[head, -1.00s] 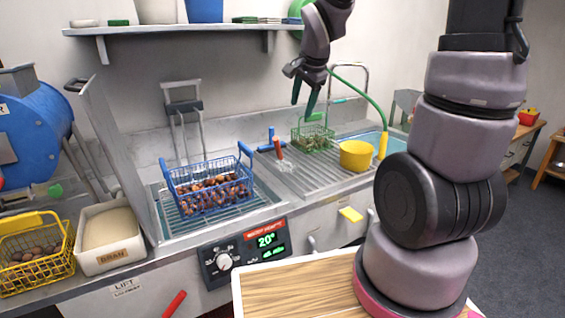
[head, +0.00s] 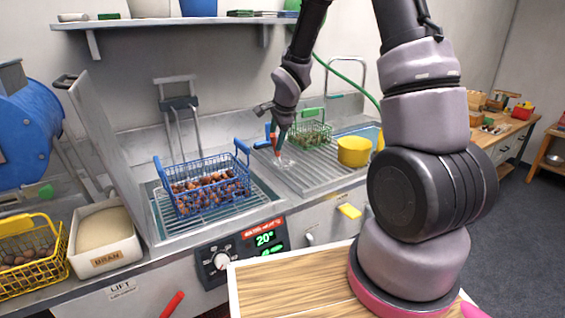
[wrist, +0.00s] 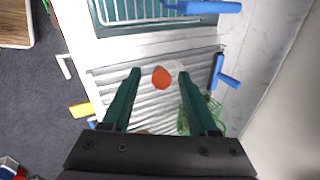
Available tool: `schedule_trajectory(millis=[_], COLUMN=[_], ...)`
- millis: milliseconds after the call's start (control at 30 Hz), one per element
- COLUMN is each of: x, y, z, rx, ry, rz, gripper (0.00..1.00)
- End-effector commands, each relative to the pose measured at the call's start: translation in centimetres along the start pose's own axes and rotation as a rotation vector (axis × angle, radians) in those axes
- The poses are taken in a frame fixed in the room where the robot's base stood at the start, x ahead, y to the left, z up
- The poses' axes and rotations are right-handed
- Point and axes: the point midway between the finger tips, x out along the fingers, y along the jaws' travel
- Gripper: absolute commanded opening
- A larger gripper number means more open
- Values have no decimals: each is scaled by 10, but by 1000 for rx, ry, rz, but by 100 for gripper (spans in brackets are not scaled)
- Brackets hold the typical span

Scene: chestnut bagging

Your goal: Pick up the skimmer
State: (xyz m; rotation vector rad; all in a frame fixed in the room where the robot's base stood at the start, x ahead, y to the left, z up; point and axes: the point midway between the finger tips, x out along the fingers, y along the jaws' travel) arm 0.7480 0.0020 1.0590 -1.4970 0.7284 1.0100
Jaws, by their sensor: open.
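The skimmer stands on the ribbed steel drainboard, its red handle (head: 276,147) upright and its pale wire head (head: 285,162) low against the board. In the wrist view the round red handle end (wrist: 161,78) shows between my two green fingers, with the pale head (wrist: 175,67) partly behind. My gripper (head: 281,130) is open and points down over the handle; it also shows in the wrist view (wrist: 159,72). The fingers stand apart on either side of the handle top. Whether either finger touches it, I cannot tell.
A blue-handled tool (head: 263,145) lies close by on the left. A green basket (head: 318,134) and a yellow bowl (head: 354,151) stand to the right. A blue basket of chestnuts (head: 210,187) sits left over the sink. The drainboard's front is clear.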

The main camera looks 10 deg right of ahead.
Motion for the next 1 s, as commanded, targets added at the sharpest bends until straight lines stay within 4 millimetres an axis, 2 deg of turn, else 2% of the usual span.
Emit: schedule_trajectory(millis=[100, 200, 500, 533, 667, 700, 1000], x=[20, 32, 37, 37, 36, 36, 34], y=[0, 0, -1, -1, 0, 0, -2], z=[-4, -3, -4, -4, -4, -4, -4], rx=[-1, -2, 1, 1, 1, 1, 1], ry=[0, 0, 0, 0, 1, 1, 1], rz=[4, 2, 0, 0, 0, 0, -1], gripper=[60, 60, 60, 52, 2, 0, 0])
